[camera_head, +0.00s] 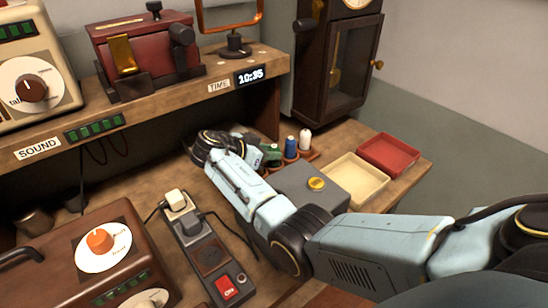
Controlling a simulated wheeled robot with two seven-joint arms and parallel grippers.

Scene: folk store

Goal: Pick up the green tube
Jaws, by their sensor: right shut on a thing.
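The green tube (273,154) shows as a small patch of green at the end of my right arm, beside a blue tube (291,148) and a white tube (305,139). These two stand upright in a small orange-brown rack (313,155). My right gripper (266,153) is shut on the green tube. My own wrist and forearm hide most of the fingers and the lower part of the tube, so I cannot tell whether it is clear of the rack. My left gripper is not in view.
A grey box with a yellow button (317,184) stands in front of the rack. A cream tray (355,181) and a red tray (388,154) lie to its right, both empty. A shelf (190,88) overhangs behind. A power strip (209,256) and brown radio-like box (100,255) stand left.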

